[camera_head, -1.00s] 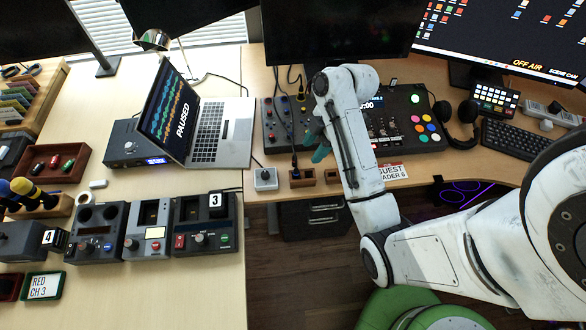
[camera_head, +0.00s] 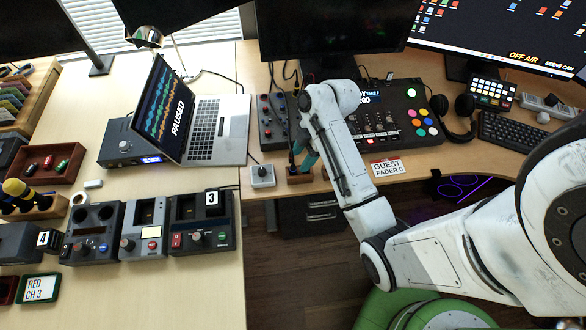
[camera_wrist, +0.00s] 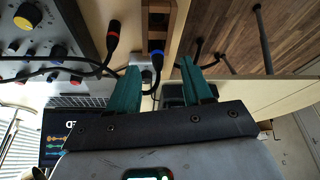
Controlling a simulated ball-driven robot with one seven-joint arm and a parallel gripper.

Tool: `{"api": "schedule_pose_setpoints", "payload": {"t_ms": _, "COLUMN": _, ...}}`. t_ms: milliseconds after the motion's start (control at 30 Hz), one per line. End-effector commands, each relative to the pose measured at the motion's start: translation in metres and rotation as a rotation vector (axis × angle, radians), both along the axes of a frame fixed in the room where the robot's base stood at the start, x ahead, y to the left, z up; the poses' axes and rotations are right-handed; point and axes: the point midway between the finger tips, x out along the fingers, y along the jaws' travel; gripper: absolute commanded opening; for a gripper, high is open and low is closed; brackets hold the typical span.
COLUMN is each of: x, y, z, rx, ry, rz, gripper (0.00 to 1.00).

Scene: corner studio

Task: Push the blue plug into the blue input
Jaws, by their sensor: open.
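My gripper (camera_wrist: 160,68) is open, its two teal fingers pointing away from the wrist camera. Between the fingertips in the wrist view is a black plug with a blue ring, the blue plug (camera_wrist: 157,61), with space at either side. It stands by a wooden holder (camera_wrist: 155,45). In the head view my gripper (camera_head: 303,158) is over the wooden holder (camera_head: 300,176), and the plug is too small to make out. The dark input box (camera_head: 272,122) lies behind it, and the same box (camera_wrist: 50,35) shows knobs and cables in the wrist view. I cannot tell which input is blue.
A small white box (camera_head: 262,177) stands left of the holder. A mixer (camera_head: 410,118) and a "GUEST FADER 6" card (camera_head: 387,167) are to the right. The laptop (camera_head: 205,125) is left.

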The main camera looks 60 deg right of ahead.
Motion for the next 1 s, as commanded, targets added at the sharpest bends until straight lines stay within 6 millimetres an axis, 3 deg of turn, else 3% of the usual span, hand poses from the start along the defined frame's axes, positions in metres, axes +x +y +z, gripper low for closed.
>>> {"api": "schedule_pose_setpoints", "payload": {"t_ms": 167, "x": 0.004, "y": 0.004, "z": -0.008, "rx": 0.002, "ry": 0.002, "rz": 0.001, "gripper": 0.5}}
{"api": "schedule_pose_setpoints", "payload": {"t_ms": 500, "x": 0.017, "y": 0.016, "z": -0.045, "rx": 0.001, "ry": 0.001, "rz": 0.0, "gripper": 0.5}}
{"api": "schedule_pose_setpoints", "payload": {"t_ms": 867, "x": 0.017, "y": 0.016, "z": -0.047, "rx": 0.0, "ry": 0.0, "rz": 0.0, "gripper": 0.5}}
{"api": "schedule_pose_setpoints", "payload": {"t_ms": 1000, "x": 0.017, "y": 0.016, "z": -0.047, "rx": 0.0, "ry": 0.0, "rz": 0.0, "gripper": 0.36}}
